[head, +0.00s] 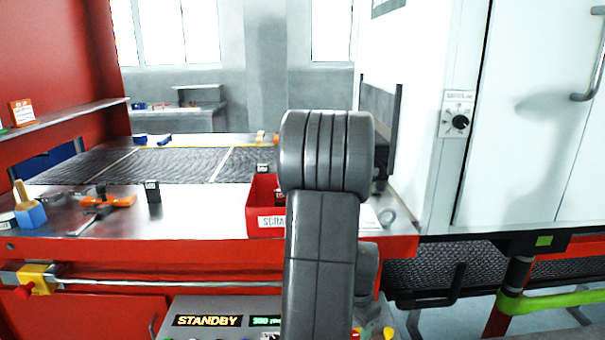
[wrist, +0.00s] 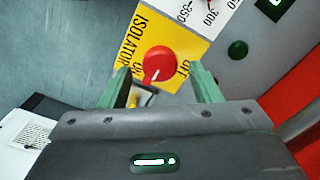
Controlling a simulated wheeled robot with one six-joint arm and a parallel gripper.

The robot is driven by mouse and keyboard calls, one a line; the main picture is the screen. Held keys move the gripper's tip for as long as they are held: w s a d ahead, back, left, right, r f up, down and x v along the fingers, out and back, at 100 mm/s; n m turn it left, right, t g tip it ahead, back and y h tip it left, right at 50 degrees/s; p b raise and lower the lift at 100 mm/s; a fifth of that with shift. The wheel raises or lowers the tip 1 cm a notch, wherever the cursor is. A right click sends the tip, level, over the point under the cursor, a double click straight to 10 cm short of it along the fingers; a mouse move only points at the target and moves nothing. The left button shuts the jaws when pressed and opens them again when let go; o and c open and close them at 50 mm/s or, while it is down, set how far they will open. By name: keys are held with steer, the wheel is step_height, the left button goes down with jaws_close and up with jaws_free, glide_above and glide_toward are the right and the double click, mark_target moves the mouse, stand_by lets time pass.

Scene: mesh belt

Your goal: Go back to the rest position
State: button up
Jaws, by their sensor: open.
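My gripper (wrist: 160,70) shows in the wrist view with its two green fingers apart and nothing held between them. A red round knob (wrist: 159,64) on a yellow isolator plate (wrist: 197,47) lies just beyond and between the fingertips. Gaps show on both sides of the knob; I cannot tell how far the fingers are above the plate. The plate reads ISOLATOR, with OFF at the knob's right. In the head view my arm fills the middle and the gripper is hidden.
A control panel (head: 215,305) reading STANDBY is at the front bottom. Behind it are a steel ledge (head: 190,215), a red scrap bin (head: 262,192), an orange tool (head: 120,201) and the mesh belt (head: 180,166). A white cabinet (head: 535,130) stands at right.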

steer(key=shift+f, duration=0.75)
